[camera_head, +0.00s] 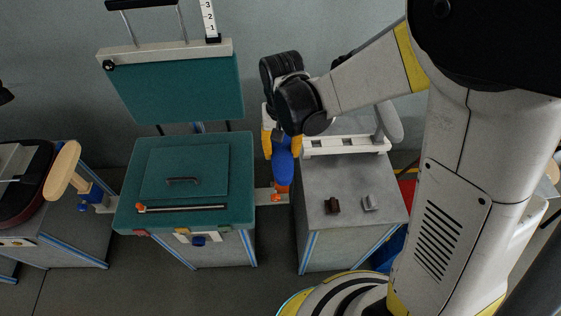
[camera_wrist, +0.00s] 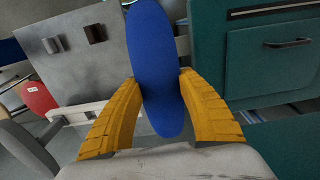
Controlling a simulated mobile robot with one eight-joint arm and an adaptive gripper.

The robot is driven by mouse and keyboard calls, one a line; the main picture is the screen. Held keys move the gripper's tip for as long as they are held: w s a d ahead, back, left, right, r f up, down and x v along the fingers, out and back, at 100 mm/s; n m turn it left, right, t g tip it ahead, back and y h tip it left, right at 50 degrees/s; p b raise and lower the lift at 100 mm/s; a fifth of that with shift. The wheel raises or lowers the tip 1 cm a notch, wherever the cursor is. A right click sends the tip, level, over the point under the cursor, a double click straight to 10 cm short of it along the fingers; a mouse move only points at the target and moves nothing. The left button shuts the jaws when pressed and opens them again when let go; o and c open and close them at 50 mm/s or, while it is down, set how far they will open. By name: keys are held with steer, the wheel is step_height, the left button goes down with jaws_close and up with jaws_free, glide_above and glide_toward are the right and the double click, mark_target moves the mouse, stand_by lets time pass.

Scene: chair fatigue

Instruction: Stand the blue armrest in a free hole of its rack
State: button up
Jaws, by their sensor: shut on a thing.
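My gripper (camera_head: 283,146) is shut on the blue armrest (camera_head: 284,168). The armrest hangs below the fingers, above the gap between the teal seat and the grey cabinet. In the wrist view the long blue pad (camera_wrist: 154,70) runs between my yellow fingers (camera_wrist: 158,98). The white rack (camera_head: 345,150) lies along the back of the cabinet top, to the right of the armrest. A grey armrest (camera_head: 391,122) stands at its right end. Small dark openings show in the rack left of it. The rack also shows in the wrist view (camera_wrist: 84,113). The armrest's lower end is partly hidden.
The grey cabinet top (camera_head: 335,187) carries a brown block (camera_head: 332,205) and a grey block (camera_head: 369,203); its middle is clear. The teal chair seat (camera_head: 185,160) and backrest (camera_head: 180,88) stand left. An orange-red fixture (camera_head: 280,195) is below the armrest.

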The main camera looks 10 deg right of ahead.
steer(key=shift+r+p, duration=1.8)
steer(key=shift+r, duration=0.95)
steer(key=shift+r+p, duration=1.5)
steer(key=shift+r, duration=0.45)
